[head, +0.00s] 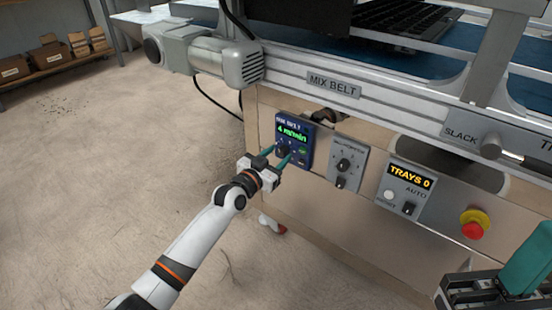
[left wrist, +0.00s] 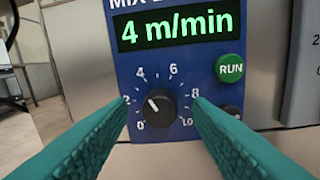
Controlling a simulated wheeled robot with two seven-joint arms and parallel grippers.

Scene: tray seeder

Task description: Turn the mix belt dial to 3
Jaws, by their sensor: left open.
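The mix belt dial is a black knob (left wrist: 160,107) on a blue panel (head: 306,137) below the MIX BELT label. Its scale runs from 0 to 10, and its white pointer is turned up and left, toward the stretch between 2 and 4. The green display (left wrist: 174,28) reads 4 m/min. My left gripper (head: 276,154) is open, its teal fingers spread on either side of the knob; a gap shows between each finger and the knob in the left wrist view (left wrist: 162,108). My right gripper (head: 525,260) shows only partly at the lower right, its jaw opening unclear.
A green RUN button (left wrist: 230,68) and a dark button (left wrist: 233,113), partly covered by a finger, sit right of the dial. Further right are a grey dial panel (head: 347,160), the TRAYS panel (head: 408,190) and a red emergency button (head: 474,224). Open floor lies left.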

